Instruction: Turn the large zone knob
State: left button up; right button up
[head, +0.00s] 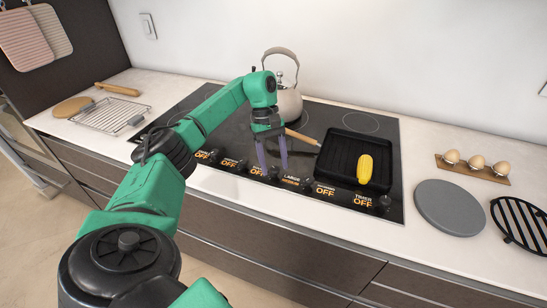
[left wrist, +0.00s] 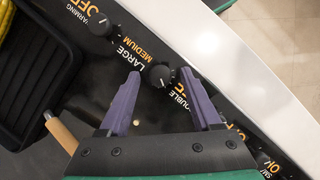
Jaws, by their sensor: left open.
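The cooktop's front strip carries a row of dark round knobs with printed labels. The label "LARGE MEDIUM" (head: 291,181) shows in the head view and also in the left wrist view (left wrist: 132,48). One knob (left wrist: 160,76) sits between this label and "DOUBLE"; another knob (left wrist: 101,23) sits on its other side, towards "WARMING". I cannot tell for certain which belongs to the large zone. My left gripper (head: 275,174) points down at the strip, open. In the left wrist view its purple fingertips (left wrist: 159,73) stand either side of the first knob; contact is unclear.
A black square pan (head: 338,165) with yellow corn (head: 365,168) and a wooden handle lies right of the gripper. A kettle (head: 288,102) stands behind. A grey round plate (head: 450,208), eggs (head: 476,162) and a wire rack (head: 110,116) lie on the counter.

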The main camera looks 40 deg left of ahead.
pick_arm(q)
jog(key=p+v, duration=0.5)
jog(key=v, duration=0.9)
jog(key=shift+a+r+p, duration=0.15)
jog(key=shift+r+p, duration=0.1)
jog(key=shift+p, duration=0.1)
